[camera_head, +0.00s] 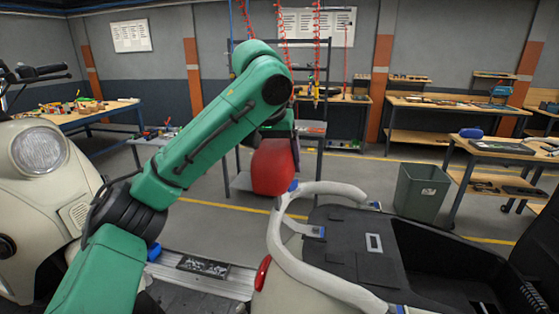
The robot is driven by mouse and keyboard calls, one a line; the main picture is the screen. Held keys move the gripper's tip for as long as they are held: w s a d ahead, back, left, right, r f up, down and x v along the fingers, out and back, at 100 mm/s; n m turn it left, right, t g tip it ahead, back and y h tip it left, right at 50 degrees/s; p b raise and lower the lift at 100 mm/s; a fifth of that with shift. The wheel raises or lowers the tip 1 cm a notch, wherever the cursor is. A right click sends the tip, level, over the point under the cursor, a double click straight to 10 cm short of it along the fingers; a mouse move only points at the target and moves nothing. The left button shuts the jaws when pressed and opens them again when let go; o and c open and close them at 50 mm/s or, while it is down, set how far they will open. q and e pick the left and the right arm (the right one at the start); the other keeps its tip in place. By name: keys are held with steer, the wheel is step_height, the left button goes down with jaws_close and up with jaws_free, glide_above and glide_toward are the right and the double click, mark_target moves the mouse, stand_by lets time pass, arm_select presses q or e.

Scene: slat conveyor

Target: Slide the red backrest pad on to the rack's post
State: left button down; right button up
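The red backrest pad (272,168) is upright at the lower end of my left arm, in the middle of the picture. My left gripper (281,136) is at the pad's upper part; its fingers are hidden, and it appears to hold the pad. The pale curved rack (292,255) is on the scooter's tail, below and to the right of the pad. The pad's lower edge is near the rack's far left bend. I cannot make out the post, nor whether pad and rack touch. My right gripper is not in view.
A cream scooter front with a round headlight (39,151) stands at the left. The black open seat compartment (400,245) lies right of the rack. A grey-green bin (421,190) stands behind it. Workbenches line the back, with free floor between.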

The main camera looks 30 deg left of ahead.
arm_select(q)
steer(key=shift+f, duration=0.25)
jaws_free()
steer(key=p+v, duration=0.3)
steer(key=v, duration=1.1)
steer(key=shift+s+d+r, duration=0.1)
steer(key=shift+s+r, duration=0.1)
steer(key=shift+r, duration=0.15)
steer(key=shift+f, duration=0.1)
